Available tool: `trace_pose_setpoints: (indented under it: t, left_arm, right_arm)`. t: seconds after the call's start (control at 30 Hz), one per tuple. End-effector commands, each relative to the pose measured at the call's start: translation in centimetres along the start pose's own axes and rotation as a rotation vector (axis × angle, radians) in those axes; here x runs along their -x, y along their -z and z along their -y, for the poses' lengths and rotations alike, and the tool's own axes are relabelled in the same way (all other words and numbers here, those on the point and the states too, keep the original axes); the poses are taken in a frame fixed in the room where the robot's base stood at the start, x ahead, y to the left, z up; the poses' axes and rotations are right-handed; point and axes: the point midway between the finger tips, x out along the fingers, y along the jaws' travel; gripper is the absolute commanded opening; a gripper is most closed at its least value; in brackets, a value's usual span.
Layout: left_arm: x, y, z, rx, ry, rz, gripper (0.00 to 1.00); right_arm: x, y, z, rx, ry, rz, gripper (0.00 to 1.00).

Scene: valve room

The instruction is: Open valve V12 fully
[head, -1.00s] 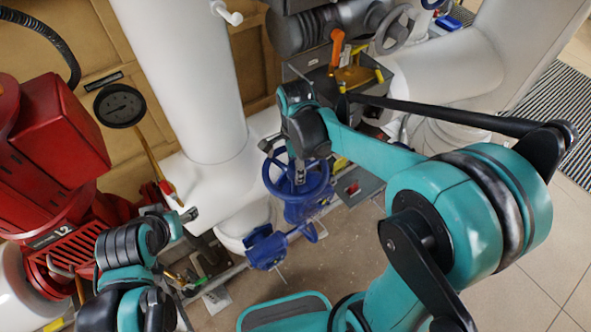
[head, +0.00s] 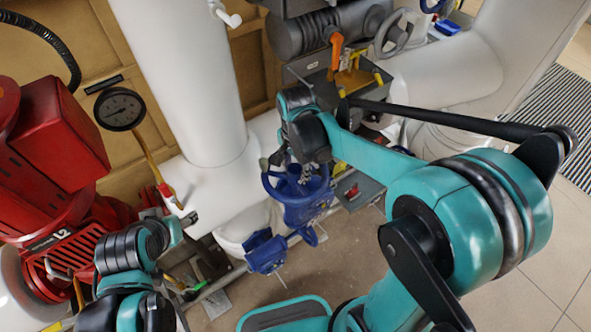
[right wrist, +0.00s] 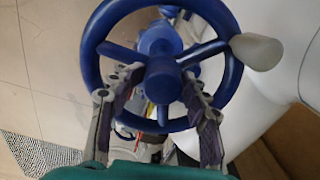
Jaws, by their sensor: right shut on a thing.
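A blue handwheel (head: 325,190) sits on a blue valve near the middle of the head view. The right wrist view shows the wheel (right wrist: 91,62) close up, with its hub, spokes and a pale knob (right wrist: 257,52) at the rim. My right gripper (head: 287,164) is at the wheel. In the right wrist view its two fingers (right wrist: 160,85) stand on either side of the hub, among the spokes, shut on the wheel. My left gripper (head: 187,219) is at the lower left, apart from the wheel; its jaws are unclear. No V12 label is readable.
A red machine (head: 50,150) and a round gauge (head: 120,109) stand on the left. A thick white pipe (head: 185,80) rises behind the valve. An orange-handled valve (head: 336,50) and a grey handwheel (head: 394,33) are at the back. Tiled floor lies open at right.

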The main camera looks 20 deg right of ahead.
Motion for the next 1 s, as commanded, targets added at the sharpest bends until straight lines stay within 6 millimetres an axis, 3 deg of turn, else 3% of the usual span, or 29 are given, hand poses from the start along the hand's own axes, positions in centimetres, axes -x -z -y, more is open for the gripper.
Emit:
trace_pose_setpoints:
  t: [0.1,0.33,0.6,0.87,1.0]
  left_arm:
    - [-0.1,-0.08,0.0,0.0,0.0,0.0,0.59]
    - [-0.13,-0.1,0.0,0.0,0.0,0.0,0.59]
    - [-0.21,-0.15,0.0,0.0,0.0,0.0,0.59]
    - [-0.23,-0.17,0.0,0.0,0.0,0.0,0.59]
    - [-0.27,-0.19,0.0,0.0,0.0,0.0,0.59]
  right_arm:
    - [-0.21,-0.06,0.1,0.145,0.004,0.0,0.14]
    - [-0.22,-0.1,0.11,0.304,0.005,0.0,0.14]
    - [-0.23,-0.17,0.12,0.753,0.006,0.001,0.14]
    - [-0.24,-0.25,0.11,0.951,0.007,0.002,0.14]
    - [-0.25,-0.28,0.1,1.153,0.007,0.002,0.14]
